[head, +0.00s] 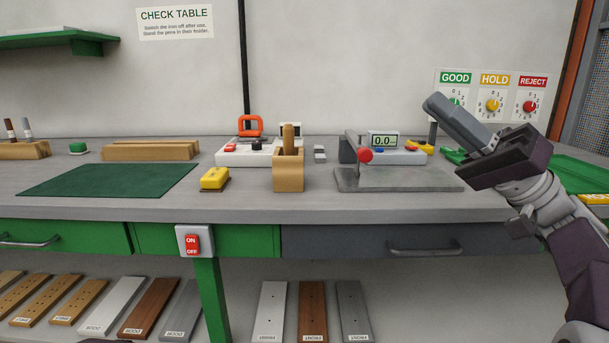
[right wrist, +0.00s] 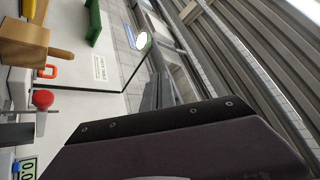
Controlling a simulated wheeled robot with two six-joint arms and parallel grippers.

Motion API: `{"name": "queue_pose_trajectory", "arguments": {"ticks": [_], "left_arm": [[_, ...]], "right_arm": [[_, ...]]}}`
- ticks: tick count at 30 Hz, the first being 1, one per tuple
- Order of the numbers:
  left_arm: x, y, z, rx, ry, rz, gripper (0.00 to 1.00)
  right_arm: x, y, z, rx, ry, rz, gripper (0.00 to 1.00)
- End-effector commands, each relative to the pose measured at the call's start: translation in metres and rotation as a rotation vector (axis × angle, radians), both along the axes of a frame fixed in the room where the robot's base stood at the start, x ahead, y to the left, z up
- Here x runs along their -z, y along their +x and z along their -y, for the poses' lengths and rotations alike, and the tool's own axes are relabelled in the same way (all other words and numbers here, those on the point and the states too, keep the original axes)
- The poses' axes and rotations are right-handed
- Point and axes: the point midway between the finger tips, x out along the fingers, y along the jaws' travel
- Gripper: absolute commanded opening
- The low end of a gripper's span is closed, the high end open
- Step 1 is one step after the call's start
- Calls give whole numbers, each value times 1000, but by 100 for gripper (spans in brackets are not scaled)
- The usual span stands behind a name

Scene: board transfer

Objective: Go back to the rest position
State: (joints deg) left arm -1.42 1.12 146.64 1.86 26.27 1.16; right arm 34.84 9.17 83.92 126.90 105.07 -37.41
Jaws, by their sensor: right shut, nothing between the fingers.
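My right gripper (head: 462,124) is raised in front of the wall on the right of the head view. Its fingers are closed together, with nothing between them, and point up and to the left. It is above the right end of the grey workbench (head: 240,204) and touches nothing that I can see. In the right wrist view, the dark gripper body (right wrist: 180,145) fills the lower part. My left gripper does not show in the head view.
On the bench are a green mat (head: 108,180), a yellow block (head: 214,178), a wooden holder (head: 288,172), and a grey plate with a red knob (head: 365,156). A green tray (head: 580,172) lies at the right, close behind my arm.

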Motion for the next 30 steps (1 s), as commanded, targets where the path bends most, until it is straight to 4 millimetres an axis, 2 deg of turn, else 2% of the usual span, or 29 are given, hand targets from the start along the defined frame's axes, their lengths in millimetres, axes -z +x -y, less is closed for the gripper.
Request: {"name": "queue_pose_trajectory", "arguments": {"ticks": [2,5,8,11,14,16,17,18,20,21,24,27,30], "left_arm": [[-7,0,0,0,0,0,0],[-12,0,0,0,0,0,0],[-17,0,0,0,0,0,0],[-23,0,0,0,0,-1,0],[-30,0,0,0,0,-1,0],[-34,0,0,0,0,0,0],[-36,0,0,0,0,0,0],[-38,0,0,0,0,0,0],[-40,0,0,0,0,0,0],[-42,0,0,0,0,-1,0],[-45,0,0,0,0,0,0],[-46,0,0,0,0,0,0],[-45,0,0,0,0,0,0]], "right_arm": [[8,6,-24,-57,-18,-57,0],[31,17,-55,-113,-65,-166,0],[64,28,-89,-161,-133,-305,0],[112,33,-126,-207,-234,-483,0],[182,26,-165,-248,-397,-707,0],[243,9,-185,-261,-550,-872,0],[269,-1,-191,-260,-623,-937,0],[304,-16,-194,-257,-724,-1018,0],[355,-42,-190,-238,-886,-1121,0],[386,-59,-183,-218,-996,-1175,0],[449,-99,-152,-149,-1263,-1259,0],[495,-126,-110,-57,-1495,-1278,0],[528,-140,-64,56,-1692,-1247,0]]}}
